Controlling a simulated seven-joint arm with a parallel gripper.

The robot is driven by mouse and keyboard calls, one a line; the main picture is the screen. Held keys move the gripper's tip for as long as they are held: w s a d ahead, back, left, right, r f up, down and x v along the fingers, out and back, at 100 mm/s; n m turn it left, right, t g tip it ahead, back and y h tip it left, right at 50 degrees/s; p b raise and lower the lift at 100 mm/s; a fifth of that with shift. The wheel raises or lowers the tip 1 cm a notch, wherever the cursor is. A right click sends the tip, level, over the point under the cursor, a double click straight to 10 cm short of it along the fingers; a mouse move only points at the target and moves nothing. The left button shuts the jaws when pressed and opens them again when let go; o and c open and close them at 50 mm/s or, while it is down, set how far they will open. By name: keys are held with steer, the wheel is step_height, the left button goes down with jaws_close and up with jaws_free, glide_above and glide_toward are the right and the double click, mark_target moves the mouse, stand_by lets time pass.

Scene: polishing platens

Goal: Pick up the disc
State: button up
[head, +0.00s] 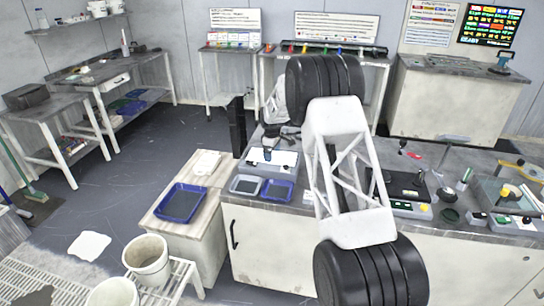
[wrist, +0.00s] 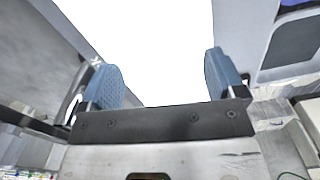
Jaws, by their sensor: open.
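My gripper (wrist: 161,78) shows in the wrist view with its two blue fingers spread apart and nothing between them. A bright white area lies beyond the fingers. In the head view my arm blocks the middle of the bench, and I cannot clearly make out my gripper there. A small dark round piece (head: 450,215) lies flat on the grey bench right of my arm; it may be the disc, but it is too small to be sure. My gripper is not at it. No disc is recognizable in the wrist view.
The grey bench (head: 425,160) carries several instruments. A blue tray (head: 181,203) sits on a lower cabinet at left, with a smaller blue tray (head: 278,191) on the bench. A white bucket (head: 147,260) stands on a low rack. Open floor lies left of the cabinet.

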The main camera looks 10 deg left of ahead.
steer(key=shift+c, duration=0.2)
steer(key=c, duration=1.1)
steer(key=shift+r, duration=0.15)
steer(key=shift+r, duration=1.6)
steer(key=shift+s+d+r, duration=0.25)
steer(key=shift+s+d, duration=0.8)
steer(key=shift+s, duration=1.4)
steer(key=shift+s+d+r, duration=0.25)
steer(key=shift+s+d, duration=0.75)
steer(key=shift+s, duration=1.45)
steer(key=shift+s+d+r, duration=0.25)
steer(key=shift+s+d, duration=0.8)
steer(key=shift+s, duration=1.4)
